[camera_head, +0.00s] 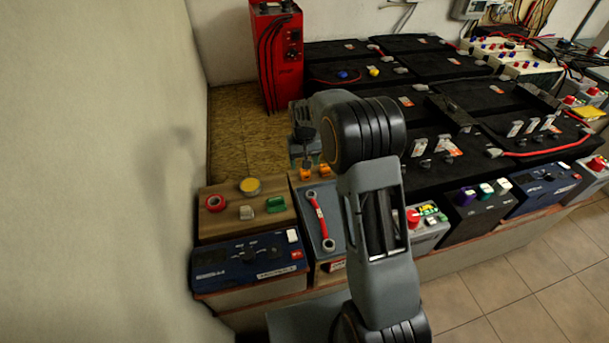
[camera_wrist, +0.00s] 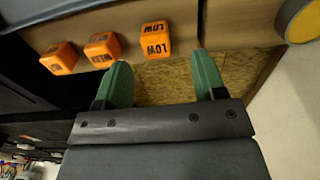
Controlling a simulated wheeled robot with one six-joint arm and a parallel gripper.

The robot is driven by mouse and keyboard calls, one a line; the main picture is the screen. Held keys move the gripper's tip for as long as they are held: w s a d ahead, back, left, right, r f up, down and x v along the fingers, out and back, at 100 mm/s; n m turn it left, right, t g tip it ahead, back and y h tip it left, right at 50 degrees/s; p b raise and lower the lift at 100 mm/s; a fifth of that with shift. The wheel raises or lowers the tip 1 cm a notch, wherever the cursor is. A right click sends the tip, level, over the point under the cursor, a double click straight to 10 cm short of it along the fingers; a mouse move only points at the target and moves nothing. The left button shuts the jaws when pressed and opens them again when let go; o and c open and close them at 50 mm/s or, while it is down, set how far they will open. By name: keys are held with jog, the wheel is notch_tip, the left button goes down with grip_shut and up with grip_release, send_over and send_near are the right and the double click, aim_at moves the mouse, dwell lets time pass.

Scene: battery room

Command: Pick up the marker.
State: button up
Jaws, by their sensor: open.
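No pen-like marker shows clearly in either view. Several small orange blocks with dark lettering stand in a row in the wrist view. One reads LOW (camera_wrist: 155,40) and appears just beyond the gap between my fingertips. The middle orange block (camera_wrist: 102,46) and the left orange block (camera_wrist: 60,58) are left of the fingers. My gripper (camera_wrist: 160,60) is open and empty, with green fingers apart. I cannot tell which block the task means.
A red charger (camera_head: 277,60) stands behind. Black batteries (camera_head: 440,65) fill the right.

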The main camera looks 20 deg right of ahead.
aim_at(305, 171)
jog(key=shift+d+f+b, duration=0.15)
jog(key=shift+f+b, duration=0.05)
jog(key=shift+f, duration=1.15)
jog(key=shift+d+f+b, duration=0.1)
jog(key=shift+f+b, duration=0.1)
jog(key=shift+f, duration=1.1)
jog(key=c, duration=1)
jog(key=shift+r, duration=0.1)
